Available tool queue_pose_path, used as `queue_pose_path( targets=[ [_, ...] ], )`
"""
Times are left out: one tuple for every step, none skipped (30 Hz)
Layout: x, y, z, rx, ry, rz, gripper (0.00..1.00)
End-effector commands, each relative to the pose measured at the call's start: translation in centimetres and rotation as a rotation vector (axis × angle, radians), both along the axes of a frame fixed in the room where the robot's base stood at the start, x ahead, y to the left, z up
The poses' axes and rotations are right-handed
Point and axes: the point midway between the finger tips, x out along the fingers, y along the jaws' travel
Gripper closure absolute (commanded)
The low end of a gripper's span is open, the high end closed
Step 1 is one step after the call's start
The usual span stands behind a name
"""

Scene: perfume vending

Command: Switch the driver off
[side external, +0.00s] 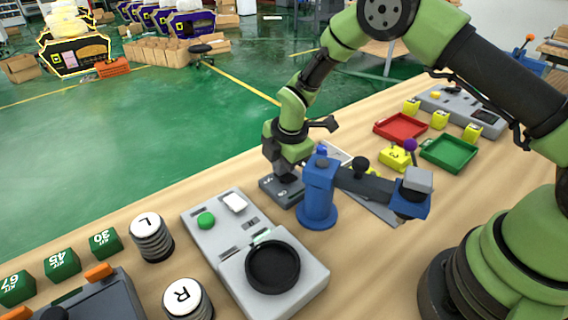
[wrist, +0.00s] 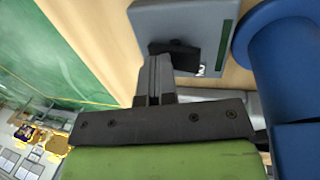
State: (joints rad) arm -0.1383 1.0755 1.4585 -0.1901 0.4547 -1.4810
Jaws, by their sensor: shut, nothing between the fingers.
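My gripper (side external: 289,172) points down over a small dark grey box (side external: 270,186) just behind the blue post (side external: 318,190). In the wrist view my gripper (wrist: 155,75) shows its fingers closed together with nothing between them. The grey box (wrist: 180,22) there carries a black switch-like part (wrist: 176,55) beside the fingertips. I cannot tell whether the fingers touch it, nor which way it is set. A small label with a "2" sits near it. No part is clearly marked as the driver.
The blue post, also in the wrist view (wrist: 285,60), stands close beside my gripper and carries a dark arm (side external: 365,184). A grey station with a black round dish (side external: 273,267) is in front. Red (side external: 400,127) and green (side external: 449,152) trays lie to the right.

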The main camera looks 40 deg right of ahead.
Motion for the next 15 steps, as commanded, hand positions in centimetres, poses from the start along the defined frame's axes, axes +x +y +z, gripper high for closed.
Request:
queue_pose_path(
  targets=[
    [-0.2, 0.0, -0.3, -0.001, 0.009, 0.001, 1.0],
    [-0.3, 0.0, -0.3, -0.001, 0.01, 0.001, 1.0],
    [-0.3, 0.0, -0.3, -0.001, 0.011, 0.001, 1.0],
    [-0.3, 0.0, -0.3, -0.001, 0.012, 0.001, 1.0],
    [-0.3, 0.0, -0.3, -0.001, 0.012, 0.001, 1.0],
    [-0.4, 0.0, -0.4, -0.002, 0.013, 0.001, 1.0],
    [-0.5, 0.0, -0.4, -0.002, 0.014, 0.001, 1.0],
    [-0.6, 0.0, -0.4, -0.002, 0.015, 0.001, 1.0],
    [-0.7, 0.0, -0.4, -0.002, 0.016, 0.0, 1.0],
    [-0.9, 0.0, -0.4, -0.002, 0.017, 0.0, 1.0],
    [-1.1, 0.0, -0.4, -0.002, 0.019, 0.0, 1.0],
    [-1.3, 0.0, -0.4, -0.003, 0.02, -0.001, 1.0],
    [-1.4, 0.0, -0.3, -0.003, 0.02, -0.001, 1.0],
    [-1.6, 0.0, -0.4, -0.003, 0.021, -0.001, 1.0],
    [-1.8, 0.0, -0.3, -0.002, 0.023, -0.003, 1.0]
  ],
)
